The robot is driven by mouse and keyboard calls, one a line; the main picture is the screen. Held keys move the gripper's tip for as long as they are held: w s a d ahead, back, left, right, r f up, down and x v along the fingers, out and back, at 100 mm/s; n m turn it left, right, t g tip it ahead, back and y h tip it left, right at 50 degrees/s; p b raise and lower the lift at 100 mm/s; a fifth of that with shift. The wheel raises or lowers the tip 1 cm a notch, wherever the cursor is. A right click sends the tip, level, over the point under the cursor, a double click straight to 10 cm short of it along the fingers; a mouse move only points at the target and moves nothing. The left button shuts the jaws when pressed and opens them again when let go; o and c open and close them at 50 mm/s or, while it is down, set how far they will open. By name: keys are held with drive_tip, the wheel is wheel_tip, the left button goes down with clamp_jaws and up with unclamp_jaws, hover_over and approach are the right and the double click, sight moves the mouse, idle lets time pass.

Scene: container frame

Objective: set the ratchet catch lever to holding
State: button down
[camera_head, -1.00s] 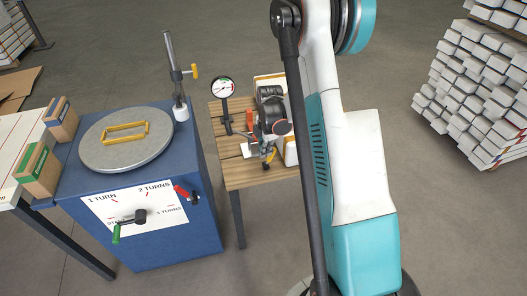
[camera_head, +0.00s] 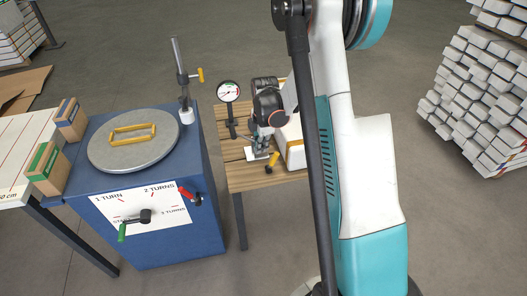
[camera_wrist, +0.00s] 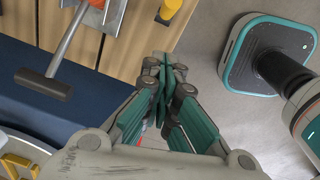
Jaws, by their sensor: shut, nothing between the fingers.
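My gripper (camera_head: 260,146) hangs over the wooden table in the head view. In the wrist view, its green-padded fingers (camera_wrist: 162,68) are together with nothing held. A red lever (camera_head: 187,194) with a black knob sits at the upper right of the marked panel on the blue cabinet (camera_head: 185,240). My gripper is apart from it, above and to its right. A yellow handle (camera_head: 272,160) shows at the table's front edge, close to my gripper, and a yellow part (camera_wrist: 169,9) shows at the top of the wrist view. I cannot tell for certain which is the ratchet catch lever.
A dial gauge (camera_head: 229,92) stands on the wooden table (camera_head: 265,179). Stacked white goods (camera_head: 480,110) stand at right.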

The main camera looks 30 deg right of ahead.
drive_tip(key=shift+s+d+r+p, duration=0.15)
drive_tip(key=shift+r+p, duration=0.2)
drive_tip(key=shift+r, duration=0.95)
drive_tip(key=shift+s+d+r+p, duration=0.1)
drive_tip(key=shift+r+p, duration=0.2)
drive_tip(key=shift+r, duration=0.95)
drive_tip(key=shift+r, duration=0.1)
